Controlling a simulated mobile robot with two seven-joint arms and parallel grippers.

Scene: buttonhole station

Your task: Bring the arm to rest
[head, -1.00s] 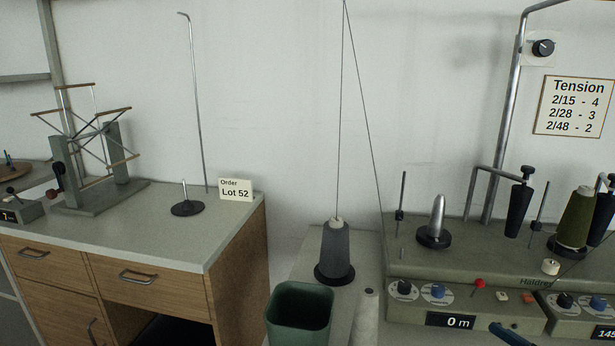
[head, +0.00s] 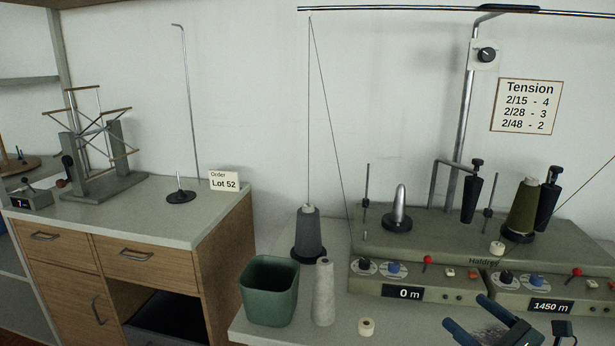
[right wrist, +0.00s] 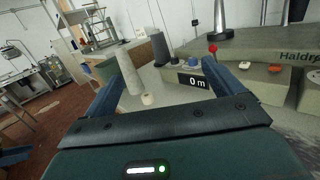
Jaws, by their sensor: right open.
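My right gripper (head: 467,312) is at the lower right of the head view, in front of the grey-green Haldrex-type winding machine (head: 420,262). Its blue fingers are apart and nothing is between them. In the right wrist view, my right gripper (right wrist: 158,80) also shows open, its fingers on either side of the view of a white cone (right wrist: 130,72), a small white ring (right wrist: 148,99) and the machine's "0 m" display (right wrist: 193,82). These lie beyond the fingers, and I see no contact. My left gripper is not in view.
A green bin (head: 270,292), the white cone (head: 323,294) and the small ring (head: 366,327) stand left of my gripper. A grey cone (head: 308,232) stands behind them, its thread running upward. An olive cone (head: 523,210) sits on the machine. A wooden cabinet (head: 212,290) is at left.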

